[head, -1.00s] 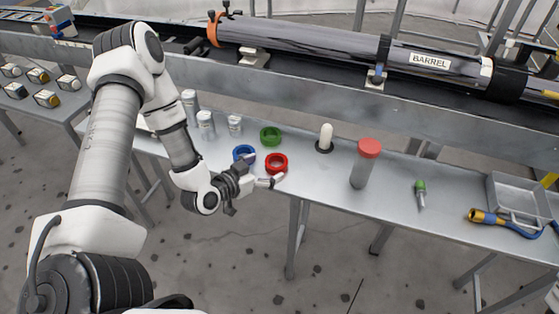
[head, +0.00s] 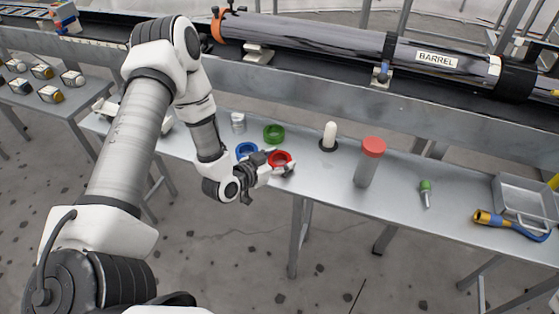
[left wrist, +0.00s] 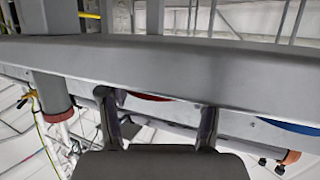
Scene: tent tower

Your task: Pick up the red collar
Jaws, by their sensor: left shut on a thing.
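The red collar (head: 281,155) is a short ring at the front of the grey bench, just right of the blue collar (head: 246,150) and in front of the green collar (head: 274,132). My left gripper (head: 283,167) reaches it from the front left and is shut on it, its fingers hiding part of the ring. In the left wrist view a strip of the red collar (left wrist: 150,97) shows between the two fingers, and the blue collar (left wrist: 290,126) shows at the right. I cannot tell whether the red collar is off the bench. My right gripper is not in view.
A white peg on a dark base (head: 330,136) and a grey cylinder with a red cap (head: 370,163) stand to the right. A green-handled tool (head: 426,192) and a metal tray (head: 520,203) lie farther right. The BARREL tube (head: 340,44) runs behind.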

